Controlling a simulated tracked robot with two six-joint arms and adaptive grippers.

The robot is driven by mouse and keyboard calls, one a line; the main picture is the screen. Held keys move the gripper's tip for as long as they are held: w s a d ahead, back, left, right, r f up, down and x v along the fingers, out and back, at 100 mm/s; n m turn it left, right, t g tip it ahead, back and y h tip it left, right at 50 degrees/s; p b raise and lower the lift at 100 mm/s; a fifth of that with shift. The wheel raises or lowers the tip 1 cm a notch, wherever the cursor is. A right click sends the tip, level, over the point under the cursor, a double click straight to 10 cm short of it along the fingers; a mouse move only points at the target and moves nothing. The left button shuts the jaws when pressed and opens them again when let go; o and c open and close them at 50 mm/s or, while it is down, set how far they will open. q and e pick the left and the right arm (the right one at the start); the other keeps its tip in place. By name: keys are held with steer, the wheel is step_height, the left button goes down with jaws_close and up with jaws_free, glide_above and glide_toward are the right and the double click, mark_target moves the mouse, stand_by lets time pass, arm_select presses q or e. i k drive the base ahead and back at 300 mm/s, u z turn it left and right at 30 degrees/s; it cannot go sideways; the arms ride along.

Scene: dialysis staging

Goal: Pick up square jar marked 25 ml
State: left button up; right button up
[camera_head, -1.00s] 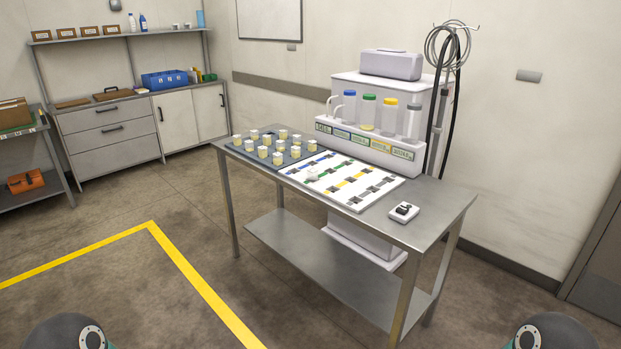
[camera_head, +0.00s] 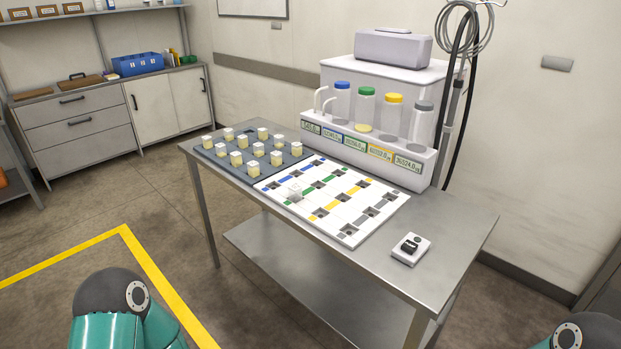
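Several small square jars with pale yellow contents and white tops stand on a dark grey tray (camera_head: 206,153) at the left end of the steel table. Their markings are too small to read, so I cannot tell which is the 25 ml one. One more pale square jar (camera_head: 295,192) sits on the white board (camera_head: 347,238), on its green row near the left. Neither of my grippers shows; only rounded parts of my arms appear at the bottom left and bottom right, away from the table.
The steel table (camera_head: 452,262) has a lower shelf. A white rack (camera_head: 420,176) holds bottles with blue, green, yellow and grey caps at the back. A small white device (camera_head: 411,249) lies at the right. The floor before the table is clear.

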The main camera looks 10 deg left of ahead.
mark_target(295, 190)
steer(key=u, duration=0.35)
steer(key=i, duration=1.3)
steer(key=u, duration=0.6)
steer(key=k, duration=0.7)
steer(key=u, duration=0.15)
steer(key=i, duration=0.8)
steer(key=z, duration=0.05)
